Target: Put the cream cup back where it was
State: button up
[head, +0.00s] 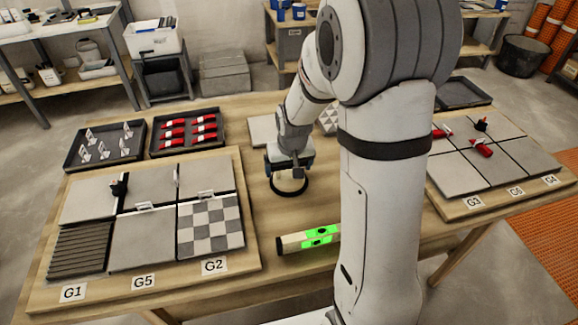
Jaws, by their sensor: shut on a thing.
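My gripper (289,170) points down over the middle of the table, between the two tile boards. It is shut on a dark round-rimmed thing (290,191), which shows as a black ring below the jaws. My jaws and wrist hide its upper part, and I cannot tell whether it touches the table. I cannot make out a cream cup for certain in this view.
A cream level with green windows (310,239) lies in front of my gripper. The left tile board (245,262) and right tile board (460,211) flank it. Trays of white clips (104,145) and red wedges (188,132) stand behind the left board. My arm hides the table's centre right.

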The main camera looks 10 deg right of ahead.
aim_at(291, 182)
jog(key=shift+r, duration=0.1)
jog(key=o, duration=0.8)
jog(key=shift+f, duration=0.2)
jog(key=shift+r, duration=0.1)
jog(key=v, duration=1.1)
jog(key=s+r, duration=0.1)
jog(key=s, duration=0.8)
jog(key=s+r+p, duration=0.1)
jog(key=s+r, duration=0.1)
jog(key=s, duration=0.7)
jog(key=shift+s+r+g, duration=0.25)
jog(key=shift+r+g, duration=0.05)
jog(key=shift+g, duration=0.1)
